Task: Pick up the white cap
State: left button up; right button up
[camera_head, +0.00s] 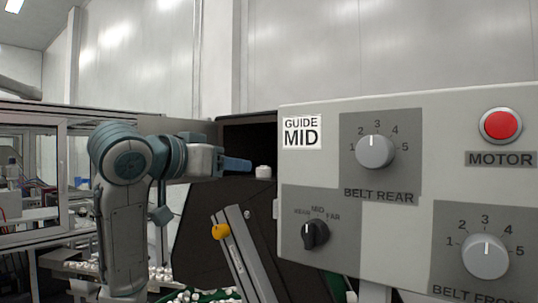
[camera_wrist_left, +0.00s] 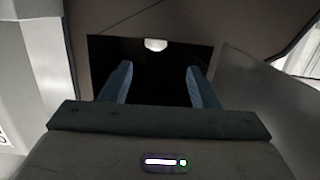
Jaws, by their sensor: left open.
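A small white cap (camera_head: 263,171) sits at the lower edge of a dark opening, just beyond the tips of my left gripper in the head view. It also shows in the left wrist view (camera_wrist_left: 156,44), ahead of the fingers and roughly midway between them, with a gap left to it. My left gripper (camera_head: 246,165) is open and empty, level and pointing to the right. Its two blue fingers stand well apart in the wrist view (camera_wrist_left: 160,75). My right gripper is not in view.
A grey control panel (camera_head: 410,190) with knobs and a red motor button (camera_head: 501,125) fills the right side. The dark opening (camera_head: 247,135) is behind the cap. A slanted metal rail (camera_head: 245,255) with an orange knob (camera_head: 220,231) is below. Several white caps (camera_head: 200,296) lie in a green container.

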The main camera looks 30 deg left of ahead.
aim_at(261, 167)
pick_arm(q)
jog(key=w, duration=0.1)
jog(key=w+p, duration=0.1)
jog(key=w, duration=0.1)
jog(key=w+d+p, duration=0.1)
jog(key=w, duration=0.1)
jog(key=shift+f, duration=0.3)
jog(key=shift+w+f+p, duration=0.1)
jog(key=shift+w+p, duration=0.2)
jog(key=shift+w, duration=0.05)
jog(key=w+p, duration=0.2)
jog(key=w, duration=0.1)
jog(key=w+p, duration=0.1)
jog(key=p, duration=0.1)
jog(key=shift+w+d+f, duration=0.1)
jog(key=shift+w+d, duration=0.2)
jog(key=shift+d, duration=0.05)
jog(key=shift+w+f, duration=0.15)
jog(key=shift+w, duration=0.1)
jog(key=shift+s, duration=0.2)
jog(key=c, duration=0.6)
jog(key=shift+w, duration=0.1)
jog(key=shift+c, duration=0.8)
